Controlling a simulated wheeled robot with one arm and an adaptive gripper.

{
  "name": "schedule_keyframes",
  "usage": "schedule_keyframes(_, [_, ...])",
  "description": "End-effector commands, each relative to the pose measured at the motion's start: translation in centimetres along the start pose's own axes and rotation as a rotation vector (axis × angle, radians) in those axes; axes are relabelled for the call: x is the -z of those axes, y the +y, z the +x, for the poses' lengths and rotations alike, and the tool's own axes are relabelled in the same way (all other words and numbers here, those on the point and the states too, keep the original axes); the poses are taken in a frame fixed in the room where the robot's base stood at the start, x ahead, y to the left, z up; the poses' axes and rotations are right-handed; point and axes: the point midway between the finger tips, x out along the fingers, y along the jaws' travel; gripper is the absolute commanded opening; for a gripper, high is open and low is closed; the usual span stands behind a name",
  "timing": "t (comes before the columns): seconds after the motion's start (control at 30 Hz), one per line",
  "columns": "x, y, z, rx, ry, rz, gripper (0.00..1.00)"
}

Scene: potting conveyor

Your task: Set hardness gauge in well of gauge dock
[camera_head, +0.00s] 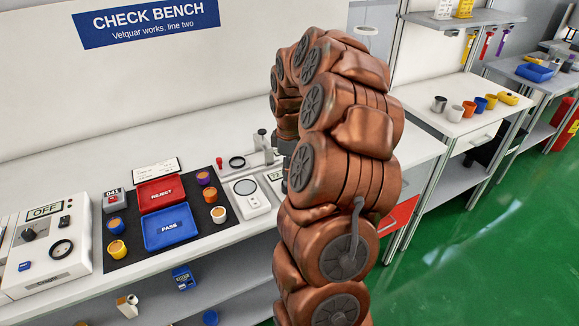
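My arm fills the middle of the view, rising and bending down over the bench behind itself. At its far end a small dark part of what looks like my gripper (284,146) shows. Its fingers are hidden behind my own arm, so I cannot tell whether it holds anything. A pale device with a dark-ringed round feature (245,187) lies on the bench left of my arm. A white box (42,262) with an OFF display, a knob and a dark ring stands at the far left. I cannot tell which is the gauge dock, and I cannot identify the hardness gauge.
A black mat (130,250) holds a red REJECT tray (160,180), a blue PASS tray (185,240) and several small pots. A grey post stand (257,148) is behind the pale device. Another bench with pots (455,113) stands right. Green floor is clear at right.

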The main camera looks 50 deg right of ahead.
Motion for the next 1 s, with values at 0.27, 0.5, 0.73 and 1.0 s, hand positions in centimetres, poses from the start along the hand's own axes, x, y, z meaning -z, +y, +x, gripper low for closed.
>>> schedule_keyframes(0.27, [0.00,0.03,0.17,-0.001,0.000,0.000,0.00])
schedule_keyframes(0.5, [0.00,0.02,0.37,-0.001,0.000,0.000,0.45])
schedule_keyframes(0.73, [0.00,0.02,0.37,-0.001,0.000,0.000,0.57])
schedule_keyframes(1.0, [0.01,0.03,-0.13,-0.001,0.000,0.000,0.57])
